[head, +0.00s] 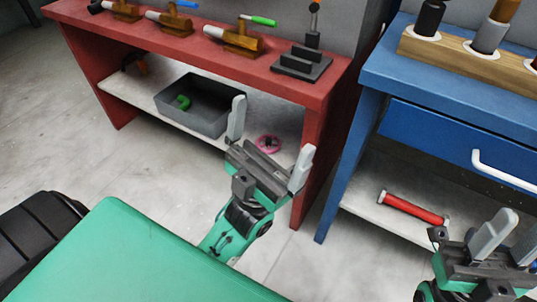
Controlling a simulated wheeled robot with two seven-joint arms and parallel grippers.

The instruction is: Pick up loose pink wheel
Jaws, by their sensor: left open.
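The pink wheel (268,144) lies on the white lower shelf of the red table, near its right end. My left gripper (270,132) shows in the middle of the head view. Its two light grey fingers are spread wide apart and nothing is between them. In the picture the wheel appears between and beyond the fingers; I see no contact. My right gripper (508,232) is at the lower right edge, partly cut off, in front of the blue cabinet.
The red table (316,93) overhangs the shelf (143,98); its right leg stands close to my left gripper. A grey bin (208,121) with a green piece is left of the wheel. The blue cabinet (405,75) is at right, with a red cylinder (413,208) on its lower shelf.

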